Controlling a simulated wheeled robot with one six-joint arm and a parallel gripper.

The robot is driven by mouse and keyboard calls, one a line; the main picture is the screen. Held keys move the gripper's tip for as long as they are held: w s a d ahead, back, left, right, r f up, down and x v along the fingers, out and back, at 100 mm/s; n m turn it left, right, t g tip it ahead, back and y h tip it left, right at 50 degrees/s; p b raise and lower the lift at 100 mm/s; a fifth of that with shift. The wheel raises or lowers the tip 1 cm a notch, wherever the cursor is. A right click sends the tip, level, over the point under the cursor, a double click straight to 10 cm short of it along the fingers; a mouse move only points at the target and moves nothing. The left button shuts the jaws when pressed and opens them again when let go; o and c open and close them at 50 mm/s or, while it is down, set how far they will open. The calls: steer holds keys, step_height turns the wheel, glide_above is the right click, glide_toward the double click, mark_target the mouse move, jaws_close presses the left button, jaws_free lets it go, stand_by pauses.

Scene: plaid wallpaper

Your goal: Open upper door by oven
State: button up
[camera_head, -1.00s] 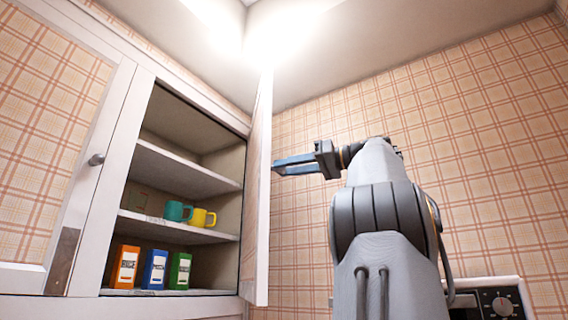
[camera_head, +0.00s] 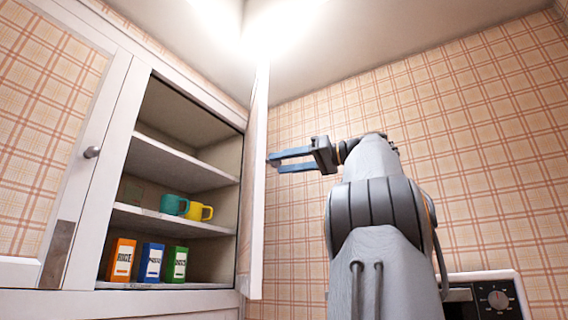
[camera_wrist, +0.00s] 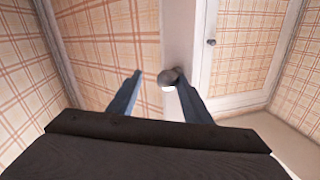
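The upper cabinet door (camera_head: 257,190) stands swung open, seen nearly edge-on at the right of the cabinet opening. In the wrist view its plaid panel (camera_wrist: 105,45) and white frame fill the middle, with a round grey knob (camera_wrist: 168,76) on the frame. My gripper (camera_head: 270,163) is open, beside the door's right-hand face. In the wrist view my gripper's fingers (camera_wrist: 160,80) are spread, and the knob lies between the tips, nearer the right finger. Whether a finger touches it I cannot tell.
Inside the cabinet are shelves with a teal mug (camera_head: 174,204), a yellow mug (camera_head: 199,211) and orange, blue and green boxes (camera_head: 151,264). A closed door with a knob (camera_head: 92,152) is at the left. The oven (camera_head: 497,300) is at lower right. Plaid wall lies behind my arm.

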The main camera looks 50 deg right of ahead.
steer(key=v, duration=0.7)
steer(key=shift+s+d+b, duration=0.2)
steer(key=shift+s+b, duration=0.15)
steer(key=shift+b, duration=0.05)
